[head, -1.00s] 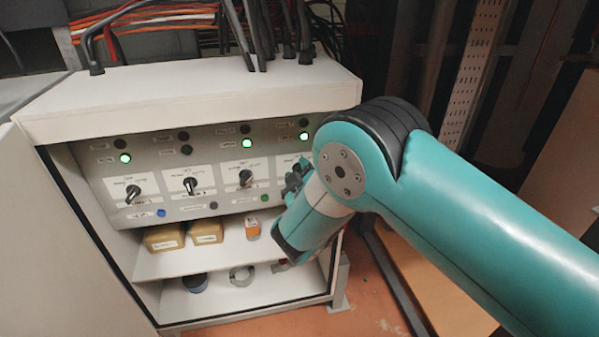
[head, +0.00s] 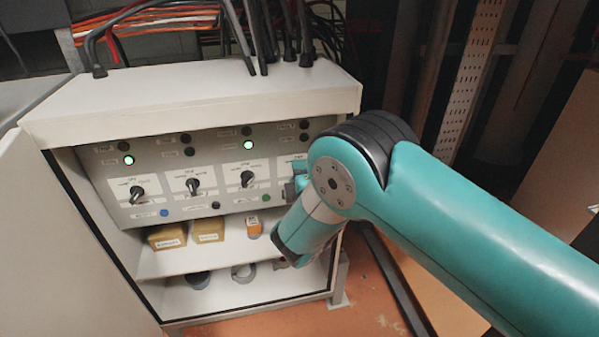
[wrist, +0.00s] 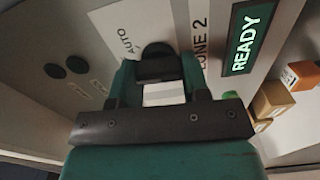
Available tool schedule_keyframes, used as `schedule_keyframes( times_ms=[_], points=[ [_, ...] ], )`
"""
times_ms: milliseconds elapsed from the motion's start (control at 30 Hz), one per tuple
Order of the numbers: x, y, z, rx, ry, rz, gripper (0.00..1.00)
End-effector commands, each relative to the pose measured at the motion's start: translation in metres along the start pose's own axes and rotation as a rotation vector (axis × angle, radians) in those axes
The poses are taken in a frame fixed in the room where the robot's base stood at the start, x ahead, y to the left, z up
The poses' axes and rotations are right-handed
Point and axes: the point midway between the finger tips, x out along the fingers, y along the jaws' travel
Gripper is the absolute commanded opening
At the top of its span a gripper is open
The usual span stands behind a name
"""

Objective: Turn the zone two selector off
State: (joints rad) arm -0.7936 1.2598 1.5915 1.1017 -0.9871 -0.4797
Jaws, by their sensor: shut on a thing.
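The zone two selector (wrist: 157,50) is a dark knob on a white plate in the wrist view, with "AUTO" and "ZONE 2" printed near it. My gripper (wrist: 158,78) is shut on this knob, one teal finger on each side. In the head view my gripper (head: 292,188) is at the right end of the grey control panel (head: 165,212) and hides the rightmost selector. The fingers cover much of the knob, so its exact pointing direction is unclear. The upper lamp pair above that selector (head: 304,131) is dark.
Three other black selectors, such as the leftmost (head: 137,194), sit left of my gripper. Two green lamps (head: 128,160) are lit. Yellow boxes (head: 208,231) and an orange item (head: 253,227) stand on the shelf below. The open cabinet door (head: 75,245) is at the left.

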Motion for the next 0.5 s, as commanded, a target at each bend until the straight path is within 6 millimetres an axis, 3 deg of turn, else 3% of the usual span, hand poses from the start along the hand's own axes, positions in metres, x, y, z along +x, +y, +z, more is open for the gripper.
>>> schedule_keyframes(
  times_ms=[500],
  points=[
    [-0.0004,-0.0011,-0.0005,-0.069,0.001,-0.001,0.19]
  ],
)
